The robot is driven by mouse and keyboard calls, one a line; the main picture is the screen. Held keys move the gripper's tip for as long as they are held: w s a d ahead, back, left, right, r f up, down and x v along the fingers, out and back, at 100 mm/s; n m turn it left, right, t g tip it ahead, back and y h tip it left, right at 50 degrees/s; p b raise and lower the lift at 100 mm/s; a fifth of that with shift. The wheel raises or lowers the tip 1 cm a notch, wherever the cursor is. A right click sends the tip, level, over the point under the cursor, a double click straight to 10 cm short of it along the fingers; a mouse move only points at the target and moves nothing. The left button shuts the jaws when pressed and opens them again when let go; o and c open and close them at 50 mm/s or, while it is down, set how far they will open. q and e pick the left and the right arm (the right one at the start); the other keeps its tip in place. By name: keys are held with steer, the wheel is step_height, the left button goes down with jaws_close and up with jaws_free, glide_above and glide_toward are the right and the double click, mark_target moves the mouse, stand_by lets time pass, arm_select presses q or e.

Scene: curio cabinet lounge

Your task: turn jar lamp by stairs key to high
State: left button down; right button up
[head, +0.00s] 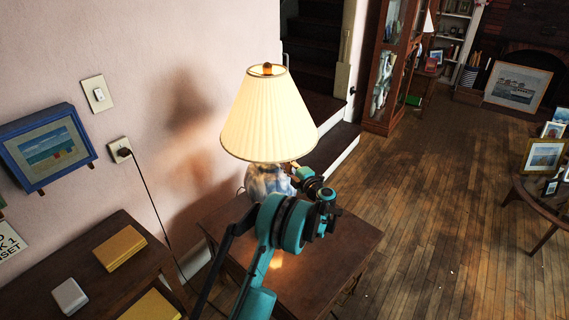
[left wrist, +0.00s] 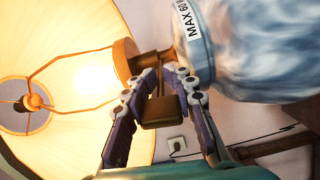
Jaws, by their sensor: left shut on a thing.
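The jar lamp stands on a small wooden table, with a lit, pleated cream shade (head: 268,118) and a blue-and-white jar base (head: 266,180). In the left wrist view the jar (left wrist: 265,45) carries a "MAX 60" label, and the glowing bulb (left wrist: 95,80) shows inside the shade. The small brown key (left wrist: 162,110) is between the fingers of my left gripper (left wrist: 164,82), close to the brass socket (left wrist: 127,58). My left gripper is shut on the key. In the head view my arm hides part of the jar and the key. My right gripper is not in view.
The lamp's table (head: 340,245) has bare room at right. A cord runs to a wall outlet (head: 120,151), below a light switch (head: 97,94). A desk (head: 85,252) with a yellow book (head: 119,248) stands at left. Dark stairs (head: 312,70) rise behind; the wooden floor (head: 440,180) is open at right.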

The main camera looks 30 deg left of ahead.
arm_select(q)
steer(key=m, duration=0.8)
steer(key=shift+f, duration=0.15)
steer(key=m, duration=0.4)
steer(key=shift+s+a+m, duration=0.1)
steer(key=shift+m, duration=0.2)
steer(key=shift+s+m, duration=0.1)
steer(key=shift+m, duration=1.8)
steer(key=c, duration=1.2)
jaws_free()
steer(key=shift+f, duration=0.1)
steer(key=shift+o, duration=0.2)
